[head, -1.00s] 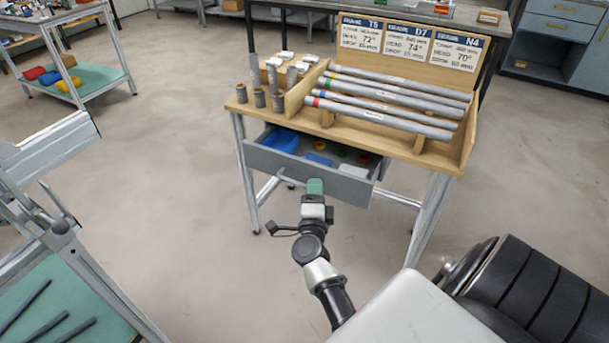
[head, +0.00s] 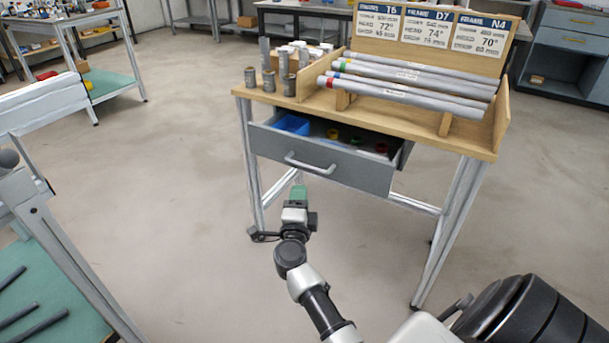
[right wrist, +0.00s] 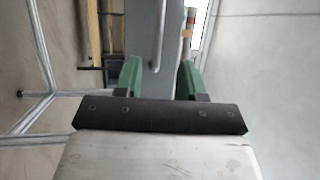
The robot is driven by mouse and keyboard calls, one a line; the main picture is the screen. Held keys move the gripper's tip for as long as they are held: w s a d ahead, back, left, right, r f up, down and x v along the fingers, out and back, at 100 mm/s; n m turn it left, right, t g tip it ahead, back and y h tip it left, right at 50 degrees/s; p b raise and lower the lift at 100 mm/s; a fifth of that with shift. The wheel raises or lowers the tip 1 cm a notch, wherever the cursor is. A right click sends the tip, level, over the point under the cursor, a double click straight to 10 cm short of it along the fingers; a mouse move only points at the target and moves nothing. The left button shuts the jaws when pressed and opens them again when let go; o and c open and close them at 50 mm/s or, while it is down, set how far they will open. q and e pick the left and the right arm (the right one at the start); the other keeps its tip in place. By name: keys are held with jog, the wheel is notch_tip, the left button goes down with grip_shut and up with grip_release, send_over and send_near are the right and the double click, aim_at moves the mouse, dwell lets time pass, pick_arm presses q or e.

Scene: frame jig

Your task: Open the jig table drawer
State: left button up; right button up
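The jig table (head: 420,135) has a wooden top and metal legs. Its grey drawer (head: 350,170) stands partly pulled out, with a blue bin (head: 291,123) and small coloured parts inside. The drawer's bar handle (head: 310,165) is clear in the head view. My right gripper (head: 298,188) is just below and in front of the handle, apart from it. In the right wrist view its green fingers (right wrist: 160,78) are spread, with the drawer front and handle (right wrist: 158,35) seen beyond the gap. My left gripper is out of view.
Grey tubes (head: 410,83) lie on the table's rack under three frame cards (head: 430,30). Short metal cylinders (head: 269,80) stand at the table's left. A teal-shelved stand (head: 60,280) is at lower left. The floor left of the table is open.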

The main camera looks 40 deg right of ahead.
aim_at(305, 167)
jog(key=b+x, duration=0.1)
jog(key=x, duration=0.7)
jog(key=shift+w+d, duration=0.25)
jog(key=shift+w, duration=0.05)
pick_arm(q)
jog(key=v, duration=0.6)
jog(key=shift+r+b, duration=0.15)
jog(key=shift+b, duration=0.15)
pick_arm(e)
jog(key=shift+w+d+r, duration=0.15)
jog(key=shift+w+d, duration=0.2)
jog(key=shift+d, duration=0.05)
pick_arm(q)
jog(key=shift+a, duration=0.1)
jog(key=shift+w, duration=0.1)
pick_arm(e)
grip_shut()
